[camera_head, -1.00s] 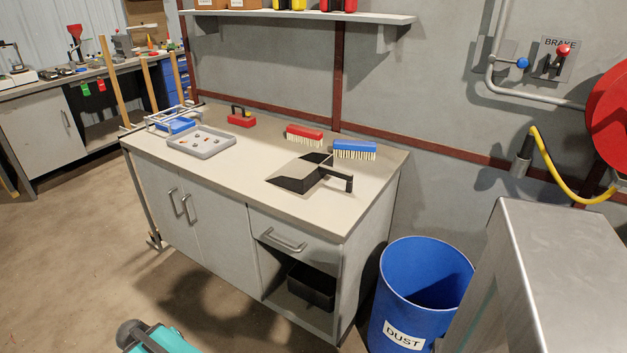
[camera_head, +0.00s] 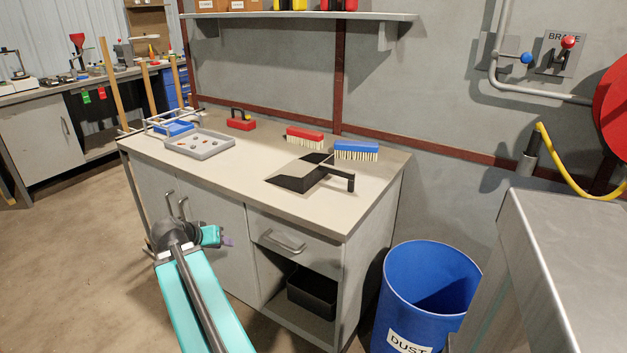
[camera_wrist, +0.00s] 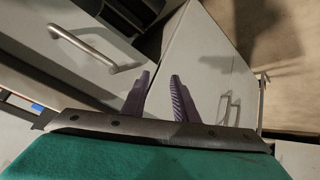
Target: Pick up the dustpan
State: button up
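The black dustpan (camera_head: 300,177) lies on the workbench top (camera_head: 235,170), near its right part. Its handle (camera_head: 337,175) sticks out to the right and ends at a short leg. My gripper (camera_head: 229,241) is in front of the bench's cabinet doors, below the top and apart from the dustpan. In the wrist view my gripper (camera_wrist: 158,97) shows two purple fingers with a gap between them and nothing held. The dustpan cannot be made out in the wrist view.
A red brush (camera_head: 304,138) and a blue brush (camera_head: 356,150) stand behind the dustpan. A blue dust bin (camera_head: 420,300) stands right of the bench. A shelf (camera_head: 300,15) hangs above.

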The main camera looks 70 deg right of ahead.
jog(key=s+d+r+m+g+h+b, duration=0.1)
jog(key=s+d+r+m+h+b, duration=0.1)
jog(key=s+d+r, duration=0.4)
jog(key=s+d+r+m+g+h+b, duration=0.2)
jog(key=s+d+r+m, duration=0.3)
jog(key=s+r, duration=0.6)
notch_tip(320, 180, up, 3)
jog(key=shift+s+d+r+b, duration=0.2)
jog(key=shift+s+d+b, duration=0.1)
jog(key=shift+s+d, duration=0.15)
jog(key=shift+d, duration=0.1)
jog(key=p+x, duration=0.1)
jog(key=x, duration=0.2)
jog(key=shift+r, duration=0.2)
jog(key=p, duration=0.3)
jog(key=d+p, duration=0.1)
jog(key=p, duration=0.2)
jog(key=shift+d+f, duration=0.2)
jog(key=shift+d, duration=0.05)
jog(key=p, duration=0.8)
jog(key=shift+s+d+f+p, duration=0.25)
jog(key=shift+d+f+p, duration=0.05)
jog(key=shift+d+f, duration=0.05)
